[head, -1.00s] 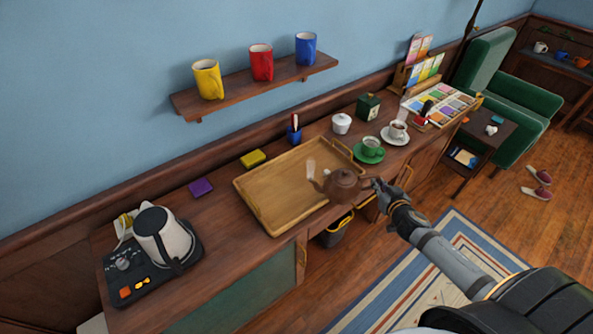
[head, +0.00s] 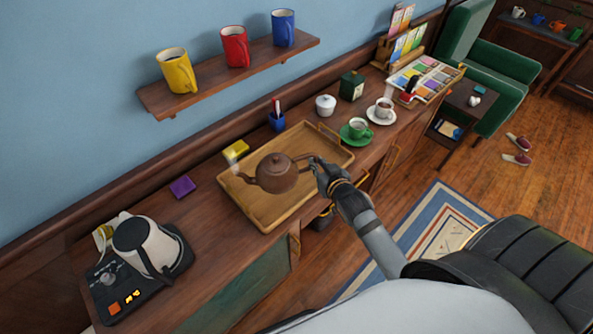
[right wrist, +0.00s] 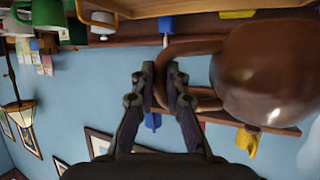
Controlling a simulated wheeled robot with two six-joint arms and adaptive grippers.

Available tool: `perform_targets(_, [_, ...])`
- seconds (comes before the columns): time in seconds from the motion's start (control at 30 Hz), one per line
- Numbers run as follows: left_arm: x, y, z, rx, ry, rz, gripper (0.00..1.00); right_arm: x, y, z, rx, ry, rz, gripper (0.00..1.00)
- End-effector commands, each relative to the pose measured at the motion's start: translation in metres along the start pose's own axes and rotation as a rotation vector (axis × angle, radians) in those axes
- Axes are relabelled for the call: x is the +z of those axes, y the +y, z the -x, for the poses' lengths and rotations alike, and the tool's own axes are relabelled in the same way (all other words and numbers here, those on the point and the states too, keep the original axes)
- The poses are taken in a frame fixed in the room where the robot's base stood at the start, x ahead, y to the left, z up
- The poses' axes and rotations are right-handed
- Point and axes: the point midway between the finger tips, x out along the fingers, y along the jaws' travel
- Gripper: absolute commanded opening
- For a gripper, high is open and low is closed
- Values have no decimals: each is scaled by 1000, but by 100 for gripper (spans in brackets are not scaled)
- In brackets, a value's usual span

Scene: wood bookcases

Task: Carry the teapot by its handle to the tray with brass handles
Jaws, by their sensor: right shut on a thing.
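The brown teapot (head: 278,173) is upright in the head view, in front of the wooden tray (head: 262,213) from this angle; whether its base touches the tray I cannot tell. The tray has brass handles and sits on the wooden cabinet top. My right gripper (head: 322,172) is shut on the teapot's handle, with the spout pointing left. In the right wrist view, the fingers (right wrist: 162,95) close around the teapot handle (right wrist: 178,48), and the teapot body (right wrist: 268,75) fills the right side. My left gripper is not in view.
A green cup on a saucer (head: 356,131), a white lidded pot (head: 325,105) and a blue pen cup (head: 277,121) stand near the tray's far side. Yellow (head: 236,149) and purple (head: 182,187) blocks lie to the left. A kettle (head: 147,246) stands further left. A mug shelf (head: 228,70) hangs above.

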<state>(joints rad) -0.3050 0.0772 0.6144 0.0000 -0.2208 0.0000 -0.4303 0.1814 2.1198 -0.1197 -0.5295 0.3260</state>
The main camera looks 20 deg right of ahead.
Motion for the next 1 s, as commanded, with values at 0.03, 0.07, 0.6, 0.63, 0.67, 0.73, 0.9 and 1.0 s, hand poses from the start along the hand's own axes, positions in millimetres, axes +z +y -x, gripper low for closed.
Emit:
perform_targets(0.03, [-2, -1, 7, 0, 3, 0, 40, -6, -8, -13, -2, 7, -15, 0])
perform_targets(0.07, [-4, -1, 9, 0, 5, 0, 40, -6, -12, -21, -2, 6, -14, 0])
perform_targets(0.6, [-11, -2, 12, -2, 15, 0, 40, 35, -35, -85, -2, 6, -1, 0])
perform_targets(0.63, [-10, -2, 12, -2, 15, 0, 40, 37, -36, -89, -2, 5, -1, 0])
perform_targets(0.67, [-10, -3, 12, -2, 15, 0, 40, 43, -36, -91, -2, 3, 1, 0])
perform_targets(0.73, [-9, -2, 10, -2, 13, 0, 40, 55, -36, -96, -1, 2, 1, 0])
perform_targets(0.9, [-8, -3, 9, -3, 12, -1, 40, 65, -36, -100, -3, 6, 0, 0])
perform_targets(1.0, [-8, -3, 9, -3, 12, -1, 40, 65, -36, -100, -3, 6, 1, 0])
